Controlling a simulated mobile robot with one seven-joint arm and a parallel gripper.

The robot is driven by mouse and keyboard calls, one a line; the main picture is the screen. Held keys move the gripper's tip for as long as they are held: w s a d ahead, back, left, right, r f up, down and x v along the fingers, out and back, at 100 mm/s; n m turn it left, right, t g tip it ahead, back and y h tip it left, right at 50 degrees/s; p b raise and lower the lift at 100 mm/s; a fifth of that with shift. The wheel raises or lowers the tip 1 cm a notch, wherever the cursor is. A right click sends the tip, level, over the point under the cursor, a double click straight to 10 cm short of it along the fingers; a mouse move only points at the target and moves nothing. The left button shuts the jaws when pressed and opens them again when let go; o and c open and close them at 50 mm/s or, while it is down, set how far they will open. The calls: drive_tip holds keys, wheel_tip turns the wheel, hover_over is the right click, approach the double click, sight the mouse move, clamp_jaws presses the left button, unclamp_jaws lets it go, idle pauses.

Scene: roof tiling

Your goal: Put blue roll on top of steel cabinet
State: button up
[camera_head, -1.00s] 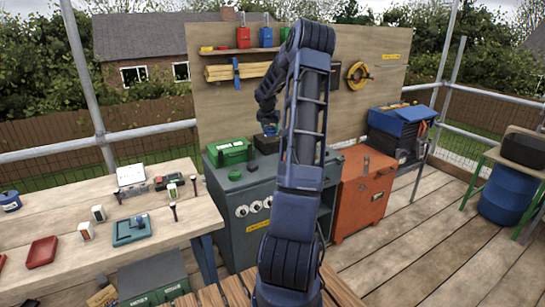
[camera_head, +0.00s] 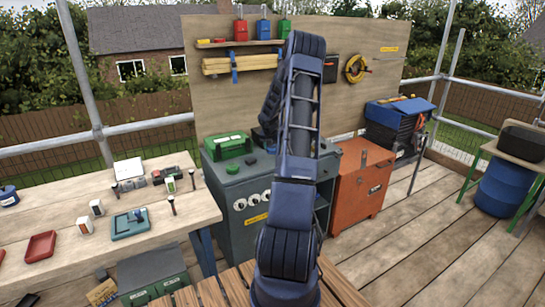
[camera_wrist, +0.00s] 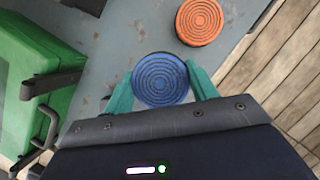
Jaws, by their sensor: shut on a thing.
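The blue roll (camera_wrist: 160,79), a round disc with concentric rings seen from above, sits between the teal fingers of my gripper (camera_wrist: 161,86). My gripper is shut on it. The steel cabinet (camera_head: 232,222) is dark grey-green, with a yellow label and white round pieces on its front. Its worn grey top (camera_wrist: 105,50) lies below the roll in the wrist view. I cannot tell whether the roll touches that top. In the head view my arm hides the gripper and the roll.
An orange roll (camera_wrist: 200,20) lies on the top near its edge, beyond the blue roll. A green toolbox (camera_head: 228,146) stands on the cabinet and shows at left in the wrist view (camera_wrist: 40,80). A green roll (camera_head: 232,169) is at the front. An orange cabinet (camera_head: 362,188) stands to the right.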

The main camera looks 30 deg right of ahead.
sight(272, 161)
drive_tip(key=shift+f, duration=2.65)
drive_tip(key=shift+f, duration=0.1)
drive_tip(key=o, duration=1)
